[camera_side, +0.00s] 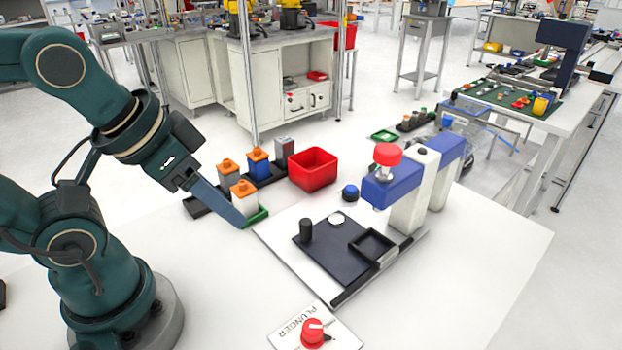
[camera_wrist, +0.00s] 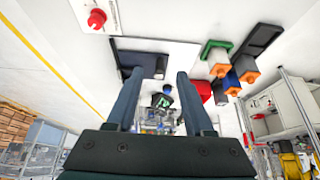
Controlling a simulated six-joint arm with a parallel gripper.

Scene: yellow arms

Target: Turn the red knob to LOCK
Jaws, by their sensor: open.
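The red knob (camera_side: 313,331) sits on a white plate marked PLUNGER (camera_side: 290,330) at the bottom of the side view. It has a pale pointer mark on top; I cannot read a LOCK label. In the wrist view the knob (camera_wrist: 96,19) is at the upper left, outside my fingers. My gripper (camera_side: 242,221) is open and empty in the side view, its fingers tilted down by the green tray, left of and behind the knob. In the wrist view my gripper (camera_wrist: 158,74) shows two dark fingers spread apart with nothing between their tips.
A press with a red top (camera_side: 388,155) and blue arm stands on a white base with a dark plate (camera_side: 325,262). A black peg (camera_side: 306,230) rises from that plate. A red bin (camera_side: 312,172) and orange-capped containers (camera_side: 257,162) stand behind.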

